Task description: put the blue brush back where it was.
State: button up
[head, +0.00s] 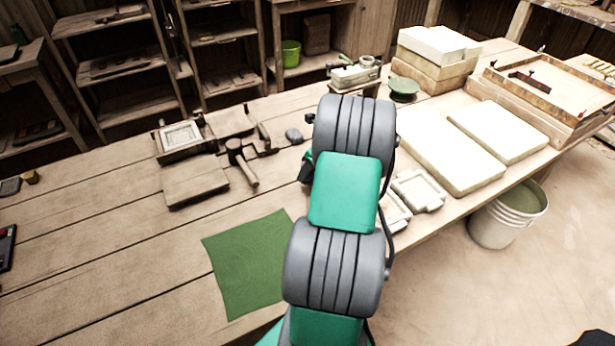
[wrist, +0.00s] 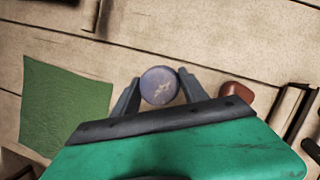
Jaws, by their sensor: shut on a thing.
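In the wrist view my gripper (wrist: 158,79) is shut on a round, blue-purple thing, seen end-on between the two fingers, which I take to be the blue brush (wrist: 159,88). Its lower part is hidden, so I cannot tell whether it touches the table. A flat green mat (wrist: 65,106) lies to the left of the gripper in the wrist view. The mat also lies on the bench in the head view (head: 246,264), left of my arm. In the head view my arm hides the gripper and the brush.
A reddish-brown piece (wrist: 236,97) is right of the gripper. On the bench stand a wooden board (head: 195,182), a mallet (head: 241,162), white moulds (head: 420,189) and pale slabs (head: 450,150). A white bucket (head: 495,226) stands beside the bench. Bare planks (head: 110,225) lie left.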

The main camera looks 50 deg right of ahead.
jog(key=shift+w+d+f, duration=0.1)
jog(key=shift+w+f, duration=0.1)
jog(key=shift+f, duration=0.85)
jog(key=shift+w+f, duration=0.15)
jog(key=shift+f, duration=0.85)
jog(key=o, duration=1.2)
jog(key=v, duration=1.2)
jog(key=w+a+r+n+g, duration=0.1)
jog(key=w+a+r+n, duration=0.15)
jog(key=a+n, duration=0.8)
jog(key=w+a+r+n, duration=0.1)
jog(key=a+r+n, duration=0.45)
jog(key=a, duration=0.85)
jog(key=s+a+n, duration=0.3)
jog(key=a+n, duration=0.2)
jog(key=n, duration=0.1)
jog(key=s+a+f+n, duration=0.1)
jog(key=s+a+n, duration=0.3)
jog(key=a+n, duration=0.1)
jog(key=s+a+f+n+h, duration=0.1)
jog(key=s+a+n, duration=0.2)
jog(key=a+n, duration=0.2)
jog(key=shift+s+a+n+p, duration=0.15)
jog(key=shift+n, duration=0.45)
jog(key=shift+s+a+n+p, duration=0.1)
jog(key=shift+a+n+p, duration=0.05)
jog(key=shift+n, duration=0.45)
